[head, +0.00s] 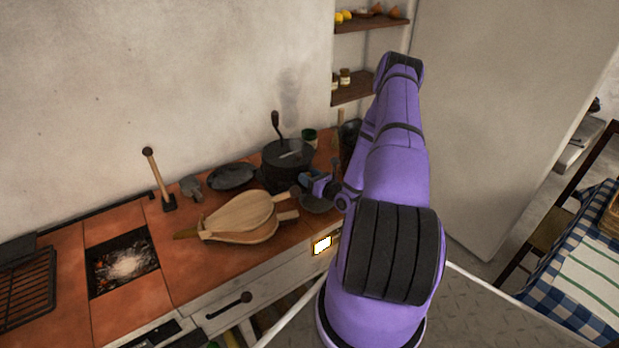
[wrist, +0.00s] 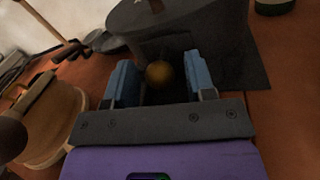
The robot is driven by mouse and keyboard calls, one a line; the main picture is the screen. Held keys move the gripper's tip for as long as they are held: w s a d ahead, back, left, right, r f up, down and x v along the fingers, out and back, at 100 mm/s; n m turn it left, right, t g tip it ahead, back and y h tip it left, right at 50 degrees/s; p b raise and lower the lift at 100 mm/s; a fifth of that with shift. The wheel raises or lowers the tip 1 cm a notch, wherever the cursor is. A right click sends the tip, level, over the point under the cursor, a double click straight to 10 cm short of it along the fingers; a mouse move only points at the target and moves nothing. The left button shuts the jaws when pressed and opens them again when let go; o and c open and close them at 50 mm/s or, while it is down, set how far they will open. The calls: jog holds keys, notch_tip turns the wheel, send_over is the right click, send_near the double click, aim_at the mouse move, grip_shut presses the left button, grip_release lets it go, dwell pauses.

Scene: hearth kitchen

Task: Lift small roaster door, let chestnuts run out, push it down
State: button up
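The roaster (head: 288,165) is a dark round drum with a crank handle on top, standing on the tiled counter. In the wrist view its dark side (wrist: 195,30) fills the top middle. A small brownish round knob (wrist: 160,74) shows low in front of the drum, between my fingers. My gripper (wrist: 161,82) is open, with one blue finger on each side of the knob and a gap to both. In the head view my gripper (head: 312,182) is at the drum's right front. The small door's outline is too dark to tell, and no chestnuts can be made out.
Wooden bellows (head: 245,217) lie left of my gripper, close by. A dark dish (head: 318,204) sits below it, partly hidden. A black pan (head: 232,177) and a green-rimmed container (head: 309,137) stand near the roaster. A glowing ember pit (head: 128,266) is farther left.

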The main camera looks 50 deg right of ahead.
aim_at(310, 175)
grip_shut()
jog(key=shift+r, duration=2.2)
jog(key=shift+o, duration=0.9)
grip_release()
jog(key=shift+s, duration=0.1)
jog(key=s, duration=1)
jog(key=shift+s+a, duration=0.25)
jog(key=shift+s, duration=0.05)
